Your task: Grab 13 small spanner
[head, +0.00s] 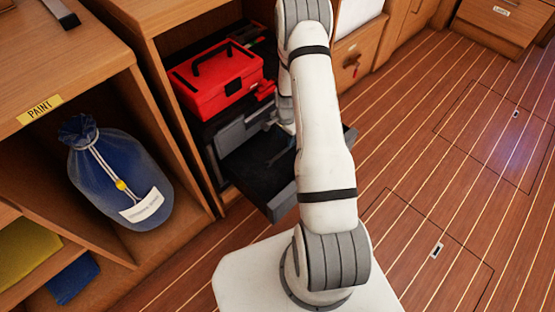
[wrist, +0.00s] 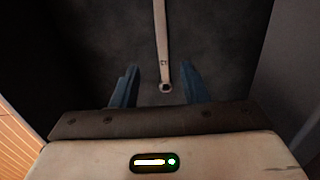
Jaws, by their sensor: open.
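In the wrist view, a slim metal spanner (wrist: 161,45) lies lengthwise on a dark drawer floor, its small ring end pointing toward me. A marking shows on its shank, too small to read surely. My gripper (wrist: 156,82) is open, with a blue finger on each side of the ring end. I cannot tell the height between the fingers and the spanner. In the head view, the pulled-out dark drawer (head: 244,172) stands under the arm. A bluish shape in it may be a finger or a tool. My arm hides the drawer's right part.
A red toolbox (head: 215,82) sits on the shelf above the drawer. A blue bag (head: 118,178) stands in the left compartment under the PAINT label (head: 40,109). Drawer walls rise on both sides in the wrist view. The wooden floor on the right is clear.

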